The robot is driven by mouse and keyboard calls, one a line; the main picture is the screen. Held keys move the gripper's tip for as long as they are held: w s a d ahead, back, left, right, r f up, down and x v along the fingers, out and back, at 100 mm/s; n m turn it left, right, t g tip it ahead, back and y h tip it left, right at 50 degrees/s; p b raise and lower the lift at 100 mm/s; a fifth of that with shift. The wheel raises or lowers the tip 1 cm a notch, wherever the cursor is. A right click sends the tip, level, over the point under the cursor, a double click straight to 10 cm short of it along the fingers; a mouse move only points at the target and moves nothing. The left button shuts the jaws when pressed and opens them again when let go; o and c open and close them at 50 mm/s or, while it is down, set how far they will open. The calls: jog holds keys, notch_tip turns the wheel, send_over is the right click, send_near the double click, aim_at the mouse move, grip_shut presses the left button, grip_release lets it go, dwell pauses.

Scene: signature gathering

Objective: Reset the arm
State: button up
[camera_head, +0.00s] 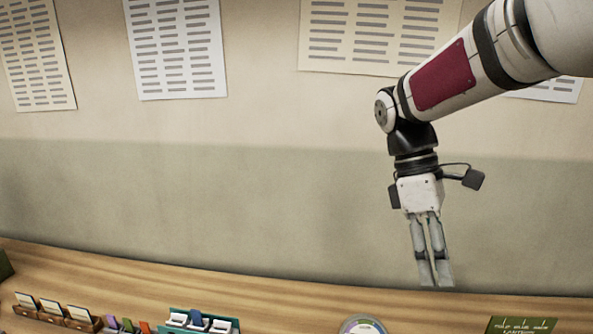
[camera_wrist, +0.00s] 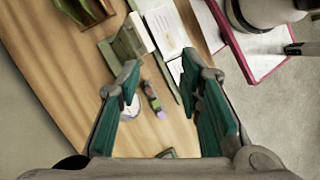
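My gripper (camera_head: 435,275) hangs pointing down in front of the wall, above the wooden table, at the right of the head view. Its two fingers are slim and grey, with a narrow gap between them. In the wrist view, my gripper (camera_wrist: 160,72) shows its two teal-padded fingers apart, with nothing held between them. My arm reaches in from the upper right and bends down at the wrist. Table items show through the gap in the wrist view, well beyond the fingertips.
The wooden table (camera_head: 270,283) holds small card boxes (camera_head: 80,316) at the left, a teal tray (camera_head: 222,326), a round object (camera_head: 362,325) and a green card (camera_head: 520,325). Printed sheets (camera_head: 175,45) hang on the wall. A red-edged board (camera_wrist: 262,62) shows in the wrist view.

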jog(key=s+a+r+m+t+y, duration=0.1)
jog(key=s+a+m+t+y, duration=0.1)
jog(key=s+m+t, duration=0.7)
jog(key=s+m, duration=0.2)
jog(key=s, duration=0.1)
jog(key=shift+s+a+r+t+y, duration=0.25)
jog(key=shift+s+r+t+y, duration=0.05)
jog(key=shift+s, duration=0.05)
